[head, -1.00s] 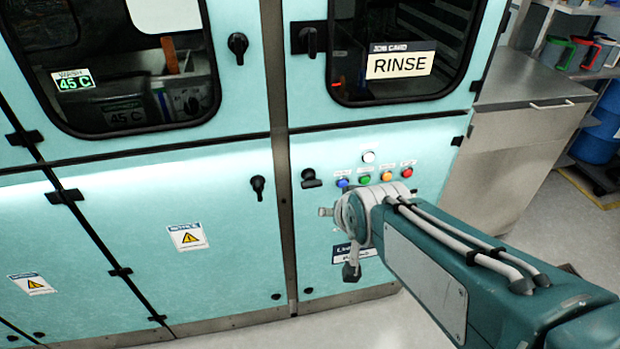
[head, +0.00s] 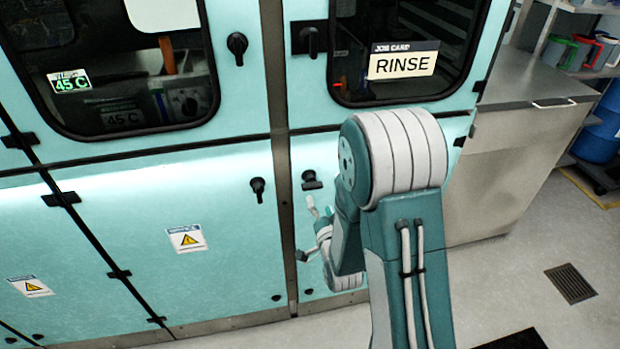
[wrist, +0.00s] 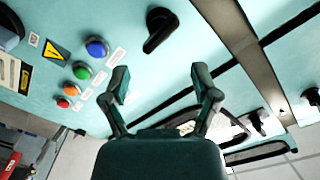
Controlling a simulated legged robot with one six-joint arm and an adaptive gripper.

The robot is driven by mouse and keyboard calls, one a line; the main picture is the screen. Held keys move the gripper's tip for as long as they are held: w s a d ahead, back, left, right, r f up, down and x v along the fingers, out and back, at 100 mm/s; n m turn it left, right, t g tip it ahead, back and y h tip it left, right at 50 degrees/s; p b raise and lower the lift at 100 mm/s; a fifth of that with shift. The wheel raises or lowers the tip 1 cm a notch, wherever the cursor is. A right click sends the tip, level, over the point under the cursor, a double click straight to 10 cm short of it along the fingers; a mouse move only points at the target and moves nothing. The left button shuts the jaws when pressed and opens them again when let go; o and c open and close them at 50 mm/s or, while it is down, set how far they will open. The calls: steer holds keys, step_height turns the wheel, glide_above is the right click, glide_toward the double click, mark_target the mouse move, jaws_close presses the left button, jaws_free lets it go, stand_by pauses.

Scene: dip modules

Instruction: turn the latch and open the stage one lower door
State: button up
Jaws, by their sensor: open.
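The teal lower doors are closed. The left lower door (head: 150,235) has a black latch (head: 257,188) at its upper right, handle pointing down. Across the dark post, the right lower door (head: 310,150) has another black latch (head: 311,180); it also shows in the wrist view (wrist: 160,30), beyond my fingertips and apart from them. I see no label naming stage one. My gripper (head: 308,230) is open and empty in front of the right lower door, below its latch. In the wrist view its two fingers (wrist: 160,82) are spread apart. My arm hides much of that door.
Blue (wrist: 97,47), green, orange and red buttons sit beside the right latch. The dark post (head: 282,190) separates the doors.

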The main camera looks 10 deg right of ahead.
mark_target(312, 183)
steer(key=w, duration=1)
steer(key=shift+w+f, duration=0.2)
steer(key=shift+w, duration=0.15)
